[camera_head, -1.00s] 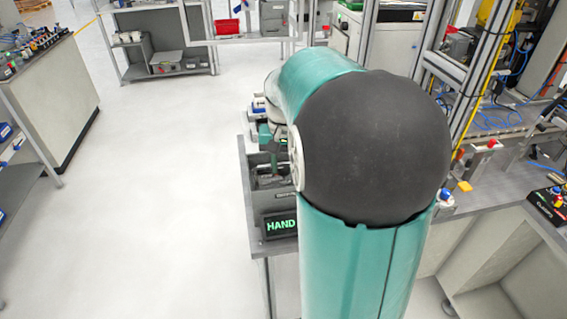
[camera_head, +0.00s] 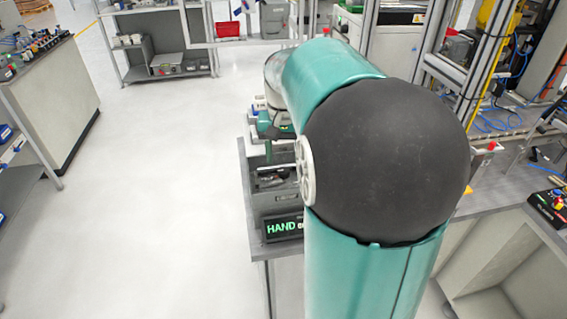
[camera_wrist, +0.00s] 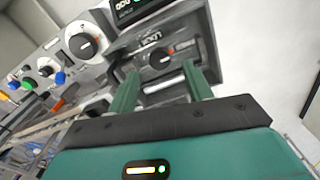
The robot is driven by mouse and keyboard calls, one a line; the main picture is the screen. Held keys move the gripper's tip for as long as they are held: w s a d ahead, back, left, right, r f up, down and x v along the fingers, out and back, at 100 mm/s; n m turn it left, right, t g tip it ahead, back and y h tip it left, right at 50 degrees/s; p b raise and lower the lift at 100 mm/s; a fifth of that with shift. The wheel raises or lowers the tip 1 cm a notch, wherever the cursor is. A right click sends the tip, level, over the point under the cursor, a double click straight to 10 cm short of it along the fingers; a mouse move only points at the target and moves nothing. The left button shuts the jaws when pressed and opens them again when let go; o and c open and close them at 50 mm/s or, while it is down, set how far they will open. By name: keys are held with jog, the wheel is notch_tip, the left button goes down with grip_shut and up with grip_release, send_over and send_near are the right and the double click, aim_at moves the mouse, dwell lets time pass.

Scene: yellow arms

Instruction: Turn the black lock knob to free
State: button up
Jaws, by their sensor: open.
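In the wrist view, the black lock knob (camera_wrist: 160,59) sits on a grey panel marked "LOCK". Its pointer mark lies toward the right, near a small red mark. My gripper (camera_wrist: 161,72) is open, with its two green fingers pointing at the panel. One finger is to the left of the knob and one to the right, and the knob shows in the gap. I cannot tell how deep the fingertips reach beside it. In the head view, my arm hides much of the workplace, and the knob cannot be made out.
In the wrist view, a larger black dial (camera_wrist: 81,46), a blue button (camera_wrist: 61,78) and a green button (camera_wrist: 28,84) are at left. In the head view, a "HAND" display (camera_head: 284,228) stands at the bench's front. The floor (camera_head: 170,180) at left is clear.

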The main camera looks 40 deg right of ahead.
aim_at(283, 170)
notch_tip(283, 170, up, 10)
dwell(0.3)
jog(key=shift+a, duration=0.1)
dwell(0.3)
jog(key=s+a+f+n+t, duration=0.2)
jog(key=s+a, duration=0.4)
jog(key=a, duration=0.4)
jog(key=s+a+f+n+t, duration=0.3)
jog(key=s+a+f+n, duration=0.2)
jog(key=a, duration=0.5)
jog(key=s+f, duration=0.1)
jog(key=s, duration=0.1)
jog(key=shift+s+a+n+t, duration=0.15)
jog(key=shift+s+n+t, duration=0.15)
jog(key=shift+d, duration=0.2)
